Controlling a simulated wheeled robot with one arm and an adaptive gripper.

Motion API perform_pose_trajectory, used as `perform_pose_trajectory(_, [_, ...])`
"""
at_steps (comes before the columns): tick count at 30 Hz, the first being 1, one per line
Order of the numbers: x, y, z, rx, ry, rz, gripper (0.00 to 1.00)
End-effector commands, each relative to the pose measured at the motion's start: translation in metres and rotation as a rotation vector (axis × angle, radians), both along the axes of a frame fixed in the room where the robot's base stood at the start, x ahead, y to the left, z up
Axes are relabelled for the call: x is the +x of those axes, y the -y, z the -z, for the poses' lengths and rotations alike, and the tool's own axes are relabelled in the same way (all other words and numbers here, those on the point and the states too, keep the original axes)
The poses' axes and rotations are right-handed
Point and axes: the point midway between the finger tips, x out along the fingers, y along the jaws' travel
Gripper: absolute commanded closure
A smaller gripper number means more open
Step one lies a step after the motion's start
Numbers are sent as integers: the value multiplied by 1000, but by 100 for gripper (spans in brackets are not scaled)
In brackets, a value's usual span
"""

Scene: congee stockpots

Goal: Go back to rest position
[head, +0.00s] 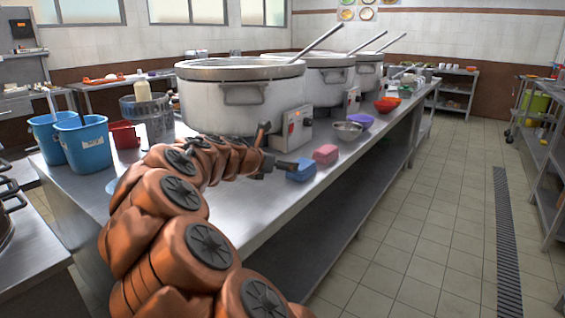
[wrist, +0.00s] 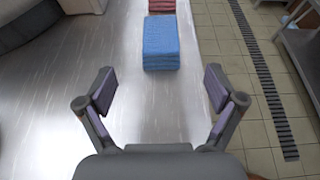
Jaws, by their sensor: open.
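My gripper (wrist: 160,92) is open and empty in the wrist view, its two fingers spread wide above the steel table. It also shows in the head view (head: 281,150), with the orange arm reaching over the table from the lower left. A blue cloth or sponge block (wrist: 161,42) lies on the table ahead of the fingers, apart from them. In the head view the blue block (head: 301,170) appears close to the gripper's lower finger; whether they touch cannot be told there.
The steel table (head: 262,206) holds large stockpots (head: 240,98), a pink block (head: 326,154), a metal bowl (head: 347,131), a purple bowl (head: 361,121) and blue buckets (head: 84,143). A clear tiled aisle (head: 420,220) runs along the right. A shelf rack (head: 546,165) stands at the far right.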

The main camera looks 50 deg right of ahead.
Motion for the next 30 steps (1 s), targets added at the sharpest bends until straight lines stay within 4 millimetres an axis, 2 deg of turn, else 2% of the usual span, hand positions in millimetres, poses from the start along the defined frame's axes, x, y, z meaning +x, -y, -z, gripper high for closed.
perform_pose_trajectory(15, [0,0,0,0,0,1,7])
perform_pose_trajectory(19, [-4,-6,-8,12,33,17,7])
perform_pose_trajectory(23, [-21,-28,-32,71,175,99,7])
perform_pose_trajectory(27, [-47,-70,-58,186,410,246,7])
perform_pose_trajectory(30, [-65,-105,-66,285,561,367,7])
